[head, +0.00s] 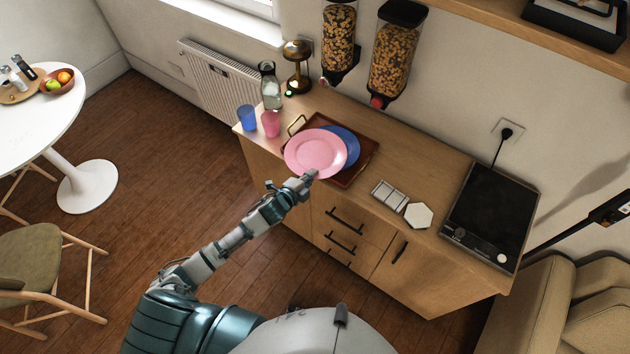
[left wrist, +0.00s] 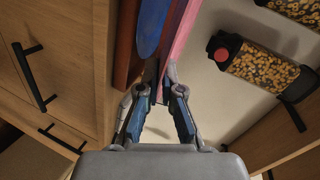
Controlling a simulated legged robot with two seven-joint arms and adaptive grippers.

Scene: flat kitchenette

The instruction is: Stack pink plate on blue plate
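The pink plate (head: 312,152) is over the left part of the brown tray and covers part of the blue plate (head: 352,146), which lies in the tray. My left gripper (head: 308,176) is at the pink plate's near rim. In the left wrist view, the pink plate (left wrist: 184,33) shows edge-on, its rim between the fingertips (left wrist: 162,82), which are closed on it. The blue plate (left wrist: 150,25) is beside it there, with a gap between the two. The pink plate is above the blue one and offset to the left. My right gripper is not in view.
The brown tray (head: 368,158) stands on the wooden counter. A pink cup (head: 270,124), a blue cup (head: 247,118) and a glass carafe (head: 270,88) stand left of it. Cereal dispensers (head: 396,55) hang behind. A white hexagonal piece (head: 418,215) and a black hob (head: 492,212) are right.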

